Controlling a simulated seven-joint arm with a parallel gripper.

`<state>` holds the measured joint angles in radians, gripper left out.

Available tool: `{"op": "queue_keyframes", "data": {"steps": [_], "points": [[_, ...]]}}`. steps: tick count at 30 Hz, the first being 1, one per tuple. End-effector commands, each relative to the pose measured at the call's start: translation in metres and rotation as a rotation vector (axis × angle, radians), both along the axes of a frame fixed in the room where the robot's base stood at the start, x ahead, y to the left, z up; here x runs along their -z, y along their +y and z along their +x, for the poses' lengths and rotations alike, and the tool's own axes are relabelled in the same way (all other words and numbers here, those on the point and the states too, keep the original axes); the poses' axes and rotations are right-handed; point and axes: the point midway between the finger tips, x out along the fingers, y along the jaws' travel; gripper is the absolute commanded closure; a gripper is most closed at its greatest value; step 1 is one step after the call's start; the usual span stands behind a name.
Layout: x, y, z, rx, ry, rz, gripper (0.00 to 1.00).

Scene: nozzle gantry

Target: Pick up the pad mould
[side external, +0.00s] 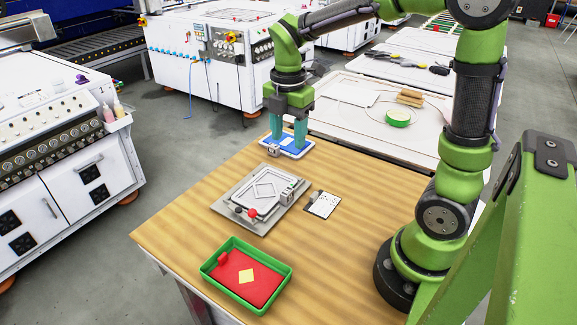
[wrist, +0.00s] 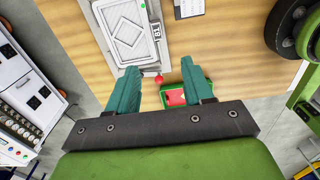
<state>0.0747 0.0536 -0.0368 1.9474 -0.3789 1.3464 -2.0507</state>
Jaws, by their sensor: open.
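A pale framed plate with a raised diamond outline (side external: 264,189) lies on a grey base plate (side external: 232,211) in the middle of the table; it looks like the pad mould, though I cannot be sure. It also shows at the top of the wrist view (wrist: 127,28). A red ball knob (side external: 252,213) is at its near edge. My gripper (side external: 286,146) points down, open, over a blue-and-white flat item (side external: 297,145) behind the plate. Its two teal fingers also show in the wrist view (wrist: 160,85). Whether the fingertips touch the blue item is unclear.
A green tray (side external: 212,281) holding a red sheet with a yellow diamond stands at the table's front. A small white card (side external: 323,204) lies right of the plate. White side tables (side external: 375,128) stand behind. Bare wood (side external: 350,260) is clear at the right front.

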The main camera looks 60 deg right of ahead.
Motion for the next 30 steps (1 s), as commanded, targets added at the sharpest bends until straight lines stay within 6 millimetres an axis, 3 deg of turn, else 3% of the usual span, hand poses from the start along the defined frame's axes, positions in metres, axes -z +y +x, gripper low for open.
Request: {"op": "queue_keyframes", "data": {"steps": [15, 23, 30], "points": [[0.098, 0.000, -0.001, -0.011, 0.005, 0.002, 0.49], [0.119, 0.000, 0.000, -0.010, 0.002, 0.002, 0.49], [0.153, -0.003, 0.005, -0.011, 0.005, 0.001, 0.49]]}}
